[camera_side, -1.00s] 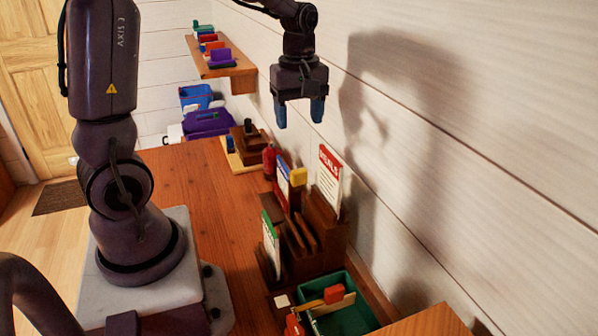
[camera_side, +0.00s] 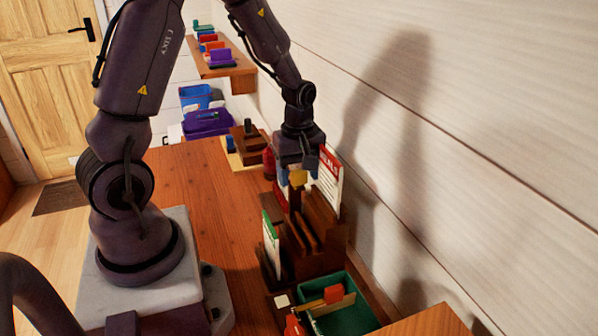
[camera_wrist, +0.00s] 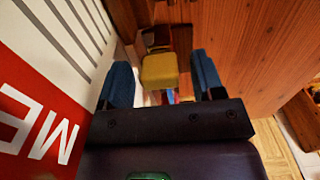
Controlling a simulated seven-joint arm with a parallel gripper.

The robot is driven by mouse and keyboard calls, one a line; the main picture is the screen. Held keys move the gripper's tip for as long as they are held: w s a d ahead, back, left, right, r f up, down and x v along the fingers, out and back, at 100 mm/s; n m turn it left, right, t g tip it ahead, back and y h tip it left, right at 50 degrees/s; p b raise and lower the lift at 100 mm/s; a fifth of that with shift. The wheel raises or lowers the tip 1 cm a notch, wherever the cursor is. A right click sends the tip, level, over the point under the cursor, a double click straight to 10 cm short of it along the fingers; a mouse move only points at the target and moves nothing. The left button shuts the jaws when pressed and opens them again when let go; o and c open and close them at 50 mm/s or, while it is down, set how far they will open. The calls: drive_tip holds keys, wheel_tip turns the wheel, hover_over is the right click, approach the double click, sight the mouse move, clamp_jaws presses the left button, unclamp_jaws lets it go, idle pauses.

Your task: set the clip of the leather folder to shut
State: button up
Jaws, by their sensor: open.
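My gripper (camera_side: 296,172) is open, low over the desk organiser, with its blue fingertips apart. In the wrist view my gripper (camera_wrist: 162,82) has one finger on each side of a yellow block (camera_wrist: 160,71). I cannot tell whether either finger touches it. My gripper partly hides the items behind the yellow block.
A red-headed card (camera_wrist: 45,125) stands close to my left finger in the wrist view, by the wall. A green-edged card (camera_side: 270,243) and a green bin (camera_side: 345,308) are nearer the camera. The wooden desk (camera_side: 190,172) is clear to the left.

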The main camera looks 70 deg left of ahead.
clamp_jaws()
drive_tip(key=shift+a, duration=2.1)
unclamp_jaws()
wheel_tip(320, 180, up, 13)
